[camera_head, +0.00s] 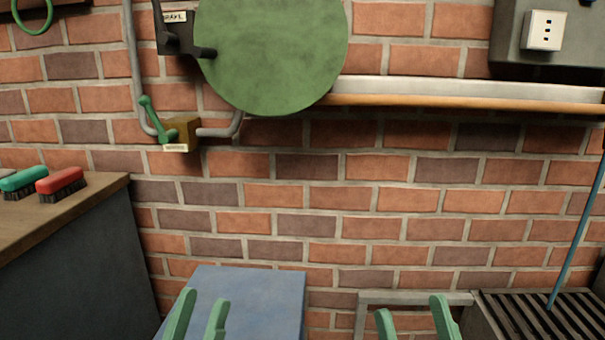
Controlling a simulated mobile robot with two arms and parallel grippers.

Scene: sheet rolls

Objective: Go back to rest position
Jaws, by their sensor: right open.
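My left gripper (205,298) shows at the bottom edge, left of centre, as two green fingers. They stand apart with nothing visible between them, in front of a blue flat-topped surface (255,290). My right gripper (410,306) shows at the bottom edge, right of centre. Its two green fingers are wide apart and empty, in front of a grey frame (405,297) and the brick wall (330,225). The rest of both arms is below the picture.
A wooden-topped counter (60,215) at left holds a red brush (60,182) and a green brush (22,180). A large green disc (272,50) and a valve box (184,132) are on the wall. A slatted grate (540,315) with a blue rod (577,235) stands at right.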

